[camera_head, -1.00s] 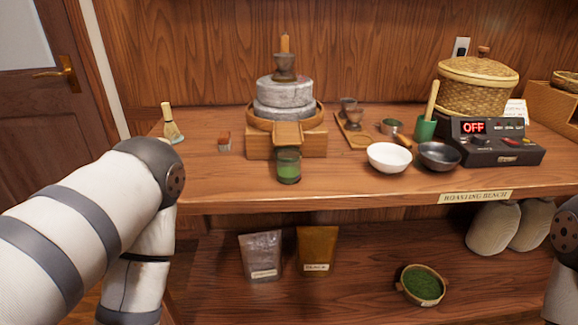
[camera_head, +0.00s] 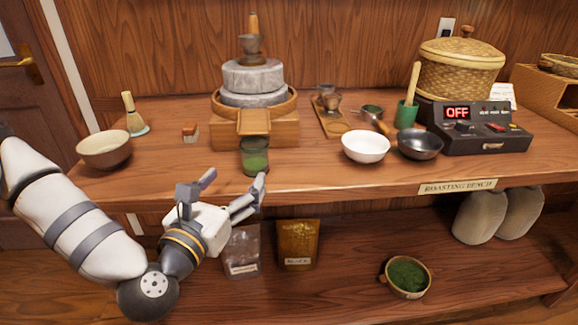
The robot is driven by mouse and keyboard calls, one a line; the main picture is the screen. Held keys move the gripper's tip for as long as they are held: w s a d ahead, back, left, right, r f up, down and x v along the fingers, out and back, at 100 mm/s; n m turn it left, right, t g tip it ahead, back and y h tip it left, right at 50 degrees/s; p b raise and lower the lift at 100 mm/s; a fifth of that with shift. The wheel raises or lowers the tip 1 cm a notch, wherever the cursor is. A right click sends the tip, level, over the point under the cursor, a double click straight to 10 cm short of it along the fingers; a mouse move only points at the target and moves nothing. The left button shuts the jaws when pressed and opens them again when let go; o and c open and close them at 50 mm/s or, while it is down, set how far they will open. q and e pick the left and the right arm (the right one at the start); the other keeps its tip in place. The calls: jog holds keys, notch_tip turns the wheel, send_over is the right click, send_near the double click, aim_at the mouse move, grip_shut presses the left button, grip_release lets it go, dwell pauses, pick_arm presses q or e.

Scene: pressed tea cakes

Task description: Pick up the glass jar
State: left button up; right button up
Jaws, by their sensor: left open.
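The glass jar (camera_head: 254,157) stands upright on the bench top, with green contents showing through its wall. It is just in front of the wooden spout of the stone mill (camera_head: 253,84). My left gripper (camera_head: 236,186) is open and empty. Its fingers point up and to the right, in front of the bench edge and just below and left of the jar, apart from it as far as I can tell. My right gripper is out of view.
On the roasting bench (camera_head: 320,185), a tan bowl (camera_head: 104,150), whisk (camera_head: 133,114) and small brush (camera_head: 190,133) are left of the jar. A white bowl (camera_head: 366,147) and dark bowl (camera_head: 420,145) are to its right. Two pouches (camera_head: 298,243) stand on the shelf below.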

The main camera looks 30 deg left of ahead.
aim_at(249, 157)
pick_arm(q)
jog(key=w+a, duration=0.1)
jog(key=w, duration=0.3)
jog(key=w+b, duration=0.1)
jog(key=w, duration=0.2)
jog(key=w+a, duration=0.1)
jog(key=w, duration=0.3)
jog(key=shift+w+a+b, duration=0.3)
jog(key=shift+w+a, duration=0.05)
jog(key=c, duration=1.4)
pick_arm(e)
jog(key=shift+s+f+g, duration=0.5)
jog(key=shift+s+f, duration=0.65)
